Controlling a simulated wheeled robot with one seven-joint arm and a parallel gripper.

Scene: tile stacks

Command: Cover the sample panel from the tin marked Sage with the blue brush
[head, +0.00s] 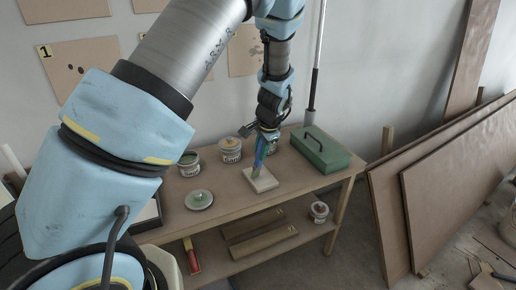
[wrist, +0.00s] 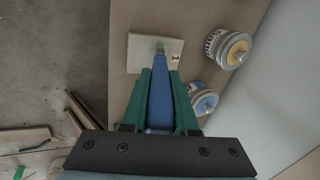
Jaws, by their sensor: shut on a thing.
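The sample panel (head: 262,183) is a small pale cream square lying on the bench, with a dark mark near one edge in the wrist view (wrist: 140,60). My gripper (head: 266,138) is shut on the blue brush (head: 260,150), above the panel. In the wrist view the blue handle (wrist: 158,112) sits between my green fingers and the greenish tip (wrist: 160,47) is over the panel; I cannot tell whether it touches. The panel's visible surface looks unpainted. A tin (head: 188,164) with a dark greenish top stands at the left; its label is too small to read.
A tin with an orange-yellow top (head: 230,151) stands behind the panel, and a blue-topped one shows in the wrist view (wrist: 204,102). A dish with green (head: 199,199) lies left. A green toolbox (head: 320,150) stands right. Another tin (head: 319,211) is on the lower shelf.

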